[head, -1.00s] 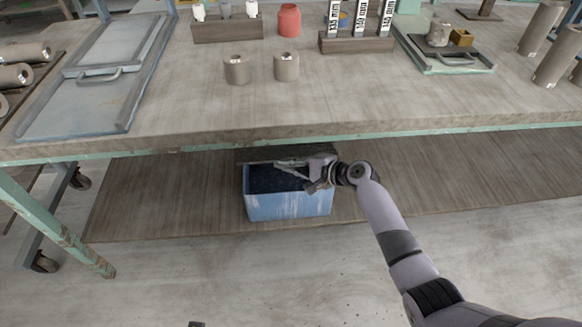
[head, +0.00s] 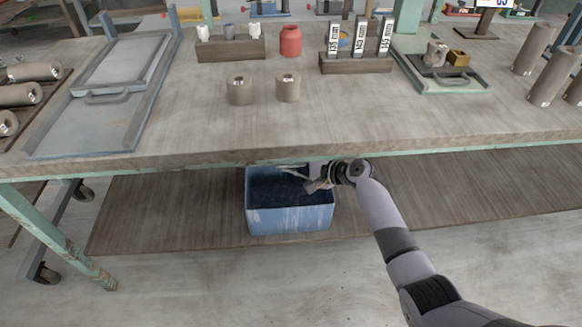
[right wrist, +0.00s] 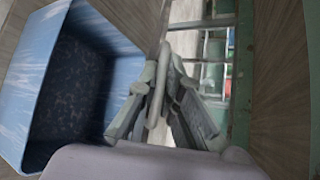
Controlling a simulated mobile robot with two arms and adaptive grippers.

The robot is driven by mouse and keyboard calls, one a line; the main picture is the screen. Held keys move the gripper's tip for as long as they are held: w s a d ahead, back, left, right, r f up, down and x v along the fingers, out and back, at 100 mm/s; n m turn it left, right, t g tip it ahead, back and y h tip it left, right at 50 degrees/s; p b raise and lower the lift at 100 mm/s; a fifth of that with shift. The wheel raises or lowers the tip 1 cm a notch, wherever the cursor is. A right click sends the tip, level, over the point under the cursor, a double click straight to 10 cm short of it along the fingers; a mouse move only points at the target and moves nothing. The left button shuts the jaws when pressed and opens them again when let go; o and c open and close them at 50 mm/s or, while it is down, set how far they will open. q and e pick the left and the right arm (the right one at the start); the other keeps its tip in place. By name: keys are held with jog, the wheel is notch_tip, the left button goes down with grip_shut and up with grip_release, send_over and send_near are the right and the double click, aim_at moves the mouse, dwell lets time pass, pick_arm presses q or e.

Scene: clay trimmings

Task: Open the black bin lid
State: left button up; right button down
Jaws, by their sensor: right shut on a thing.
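The bin (head: 290,219) is a blue box with pale streaks on the shelf under the table; it also shows in the right wrist view (right wrist: 32,75). Its top is uncovered and its dark inside shows. The lid is raised at the back, mostly hidden behind the table edge in the head view. My left gripper is out of view.
The table front edge (head: 190,166) hangs close above my right gripper and the bin. The shelf (head: 165,215) is bare on both sides of the bin. On the table stand two clay cylinders (head: 240,91), a red jar (head: 290,42) and wooden blocks.

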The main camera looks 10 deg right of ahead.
dwell(0.3)
jog(key=c, duration=1.7)
grip_release()
jog(key=shift+s+d, duration=0.1)
jog(key=v, duration=1.1)
jog(key=shift+s+d+r, duration=0.2)
jog(key=shift+d+r, duration=0.05)
jog(key=shift+d, duration=0.05)
jog(key=shift+c, duration=0.3)
